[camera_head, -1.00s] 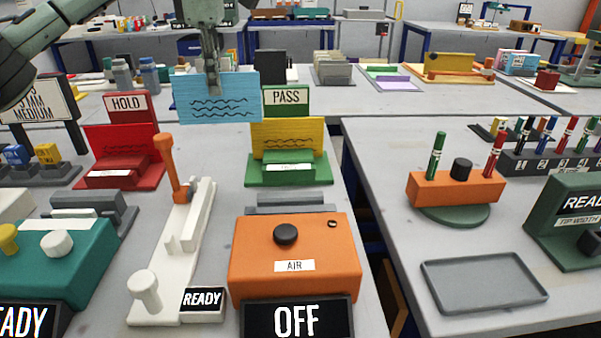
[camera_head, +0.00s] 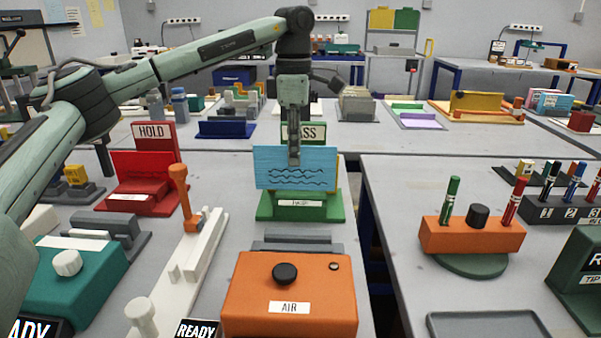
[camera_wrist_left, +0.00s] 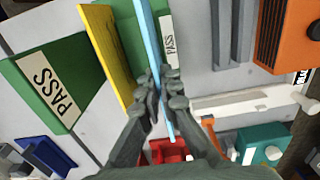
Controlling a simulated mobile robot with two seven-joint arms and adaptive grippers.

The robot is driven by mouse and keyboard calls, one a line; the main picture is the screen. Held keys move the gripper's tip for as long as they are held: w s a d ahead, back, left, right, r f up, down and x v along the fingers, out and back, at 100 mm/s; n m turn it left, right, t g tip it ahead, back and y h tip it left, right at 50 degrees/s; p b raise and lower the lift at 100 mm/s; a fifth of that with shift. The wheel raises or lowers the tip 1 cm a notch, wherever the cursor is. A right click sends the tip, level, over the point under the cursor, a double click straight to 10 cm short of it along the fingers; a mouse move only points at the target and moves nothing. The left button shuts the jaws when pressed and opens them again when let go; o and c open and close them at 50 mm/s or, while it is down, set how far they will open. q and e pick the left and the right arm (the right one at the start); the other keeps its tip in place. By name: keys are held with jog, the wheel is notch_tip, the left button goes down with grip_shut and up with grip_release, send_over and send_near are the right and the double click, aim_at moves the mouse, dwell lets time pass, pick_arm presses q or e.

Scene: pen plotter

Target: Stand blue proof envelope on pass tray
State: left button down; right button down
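The blue proof envelope (camera_head: 273,172), a flat card with wavy lines, is upright in my left gripper (camera_head: 293,160). The left wrist view shows the fingers (camera_wrist_left: 160,95) shut on both sides of the envelope (camera_wrist_left: 148,40). In the head view the envelope is in front of the PASS sign and over the green pass tray (camera_head: 265,210). A yellow envelope (camera_wrist_left: 108,45) stands at the tray's back, mostly hidden by the blue one in the head view. I cannot tell whether the blue envelope's lower edge touches the tray. My right gripper is not in view.
The red HOLD tray (camera_head: 133,195) stands to the left. The orange AIR box (camera_head: 290,300) and a white fixture with an orange lever (camera_head: 180,190) are in front. A gap separates this table from the right table, with its orange pen holder (camera_head: 470,236).

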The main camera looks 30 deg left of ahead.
aim_at(300, 174)
pick_arm(q)
jog(key=shift+w+d+f, duration=0.15)
jog(key=shift+d+f, duration=0.1)
jog(key=shift+d, duration=0.25)
jog(key=shift+d+f, duration=0.1)
jog(key=shift+f, duration=0.4)
notch_tip(300, 174, down, 3)
jog(key=shift+f, duration=0.1)
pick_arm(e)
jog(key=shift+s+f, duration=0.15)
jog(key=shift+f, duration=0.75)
pick_arm(q)
jog(key=shift+f, duration=0.15)
